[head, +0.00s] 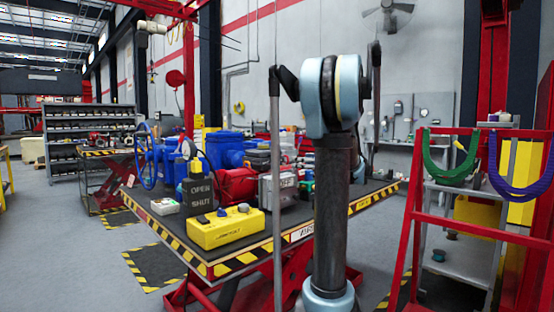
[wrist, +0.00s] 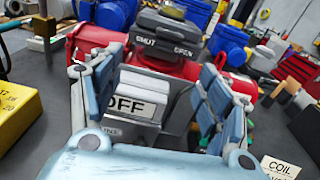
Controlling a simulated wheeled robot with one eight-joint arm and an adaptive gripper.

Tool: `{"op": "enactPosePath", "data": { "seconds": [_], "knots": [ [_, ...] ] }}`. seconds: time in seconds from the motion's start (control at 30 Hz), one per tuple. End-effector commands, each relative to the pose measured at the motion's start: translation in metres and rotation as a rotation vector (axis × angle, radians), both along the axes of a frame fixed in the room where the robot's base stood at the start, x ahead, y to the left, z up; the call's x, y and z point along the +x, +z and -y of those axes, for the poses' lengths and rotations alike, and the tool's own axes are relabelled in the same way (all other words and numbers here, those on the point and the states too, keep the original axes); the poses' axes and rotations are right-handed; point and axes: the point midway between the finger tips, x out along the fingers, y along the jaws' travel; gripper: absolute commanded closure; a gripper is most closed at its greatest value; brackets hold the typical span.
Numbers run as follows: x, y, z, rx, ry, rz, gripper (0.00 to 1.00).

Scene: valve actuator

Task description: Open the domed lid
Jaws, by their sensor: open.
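In the wrist view, a grey box with a white OFF label (wrist: 138,104) faces me, attached to or in front of a red actuator body (wrist: 97,43). A dark cover marked SHUT and OPEN (wrist: 168,42) sits above it, with a rounded yellowish piece (wrist: 173,11) at the picture's top. I cannot tell for sure which part is the domed lid. My gripper (wrist: 165,78) is open, its blue fingers to either side of the grey box; contact is unclear. In the head view, the red actuator (head: 236,184) and grey box (head: 278,190) stand on the table, and my arm hides the gripper.
The striped-edge table (head: 250,262) also carries a yellow box (head: 226,228), a dark OPEN/SHUT block (head: 200,196) and blue valve bodies (head: 222,148). The wrist view shows a COIL label (wrist: 281,168) at right. A red rack (head: 405,235) stands right of the table.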

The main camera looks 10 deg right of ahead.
Motion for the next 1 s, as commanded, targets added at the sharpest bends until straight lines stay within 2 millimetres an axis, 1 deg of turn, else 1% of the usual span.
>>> {"op": "enactPosePath", "data": {
  "seconds": [0.03, 0.1, 0.17, 0.27, 0.47, 1.0],
  "knots": [
    [0.004, 0.003, 0.007, 0.027, -0.009, -0.001, 0.30],
    [0.007, 0.005, 0.011, 0.053, -0.016, -0.004, 0.30],
    [0.010, 0.007, 0.012, 0.063, -0.018, -0.003, 0.30],
    [0.017, 0.007, 0.007, 0.066, -0.018, -0.004, 0.30],
    [0.041, 0.007, -0.012, 0.064, -0.015, -0.004, 0.30],
    [0.117, 0.006, -0.067, 0.063, -0.016, -0.004, 0.30]
  ]
}}
